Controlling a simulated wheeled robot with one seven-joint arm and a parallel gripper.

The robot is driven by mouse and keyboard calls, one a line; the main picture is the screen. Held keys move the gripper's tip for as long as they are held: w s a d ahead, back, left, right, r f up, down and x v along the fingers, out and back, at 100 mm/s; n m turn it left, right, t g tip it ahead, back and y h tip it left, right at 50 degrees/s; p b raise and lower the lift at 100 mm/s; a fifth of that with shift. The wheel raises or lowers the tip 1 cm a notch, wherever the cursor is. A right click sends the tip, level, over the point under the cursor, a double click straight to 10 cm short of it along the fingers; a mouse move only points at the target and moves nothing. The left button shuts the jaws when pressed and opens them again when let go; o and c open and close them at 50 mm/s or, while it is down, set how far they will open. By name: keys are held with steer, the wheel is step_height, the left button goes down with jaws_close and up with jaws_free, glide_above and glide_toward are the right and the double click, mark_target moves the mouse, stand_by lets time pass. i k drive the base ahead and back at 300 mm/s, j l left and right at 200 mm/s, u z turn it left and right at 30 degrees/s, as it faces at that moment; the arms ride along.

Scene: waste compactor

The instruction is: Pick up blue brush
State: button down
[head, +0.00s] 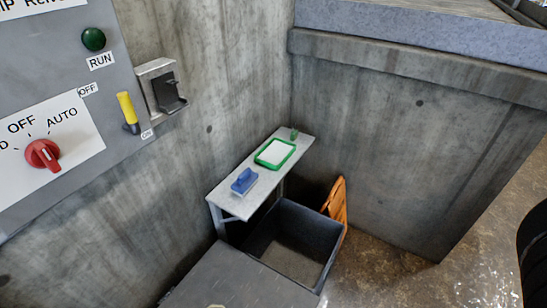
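The blue brush (244,180) lies on a narrow grey shelf (261,193) against the concrete wall, near the shelf's front-left end. It has a blue body and handle with a paler underside. It stands apart from the green-rimmed tray on the same shelf. My gripper is not in view, so its state and its distance from the brush do not show.
A green-rimmed white tray (275,153) and a small green item (294,134) are farther along the shelf. Below are an open dark bin (326,236), a grey lid or box top (235,280) and an orange wooden piece (337,203). A control panel (60,110) is at left.

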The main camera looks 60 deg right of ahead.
mark_target(247, 179)
steer(key=l+u, duration=0.25)
steer(key=l, duration=0.7)
steer(key=l+u, duration=0.3)
steer(key=l, duration=0.7)
steer(key=i, duration=0.05)
